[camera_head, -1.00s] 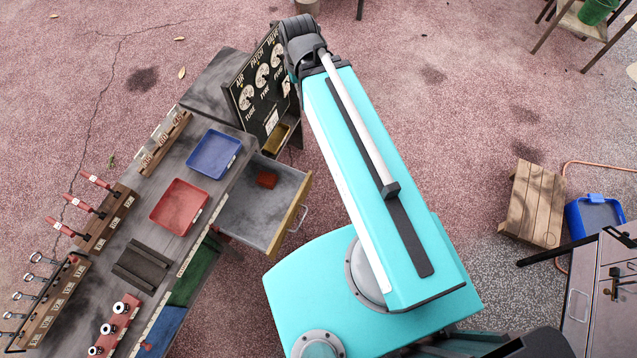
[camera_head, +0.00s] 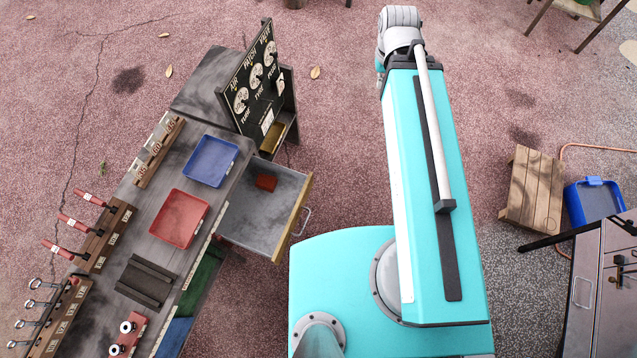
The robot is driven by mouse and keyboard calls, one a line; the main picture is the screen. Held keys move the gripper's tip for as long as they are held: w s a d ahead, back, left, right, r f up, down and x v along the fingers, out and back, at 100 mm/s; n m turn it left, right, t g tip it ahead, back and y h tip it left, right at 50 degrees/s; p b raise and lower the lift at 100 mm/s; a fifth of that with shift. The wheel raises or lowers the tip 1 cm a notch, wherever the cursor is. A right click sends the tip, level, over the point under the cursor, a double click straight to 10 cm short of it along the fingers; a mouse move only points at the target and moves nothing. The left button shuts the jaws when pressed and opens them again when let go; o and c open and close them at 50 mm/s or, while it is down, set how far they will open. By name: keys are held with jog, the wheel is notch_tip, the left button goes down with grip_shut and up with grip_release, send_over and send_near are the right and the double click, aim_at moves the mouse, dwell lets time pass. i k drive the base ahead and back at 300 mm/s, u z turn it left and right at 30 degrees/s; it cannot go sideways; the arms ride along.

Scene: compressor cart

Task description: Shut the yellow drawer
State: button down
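The yellow drawer (camera_head: 293,217) is pulled out from the right side of the cart (camera_head: 160,225). Its yellow front faces right and carries a pale handle (camera_head: 302,221). A small red-brown block (camera_head: 266,182) lies inside the grey drawer, near its back corner. My turquoise arm stretches up the picture to the right of the drawer, with a gap of bare ground between them. My gripper is not visible; the arm's far joint is at the top of the picture.
A blue tray (camera_head: 211,160) and a red tray (camera_head: 180,218) sit on the cart top. A dark gauge board (camera_head: 262,90) stands beyond the drawer. A wooden crate (camera_head: 533,190), a blue bin (camera_head: 594,203) and a grey cabinet (camera_head: 605,285) stand at the right.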

aim_at(257, 220)
jog(key=z, duration=0.6)
jog(key=k, duration=0.9)
jog(key=u, duration=2.1)
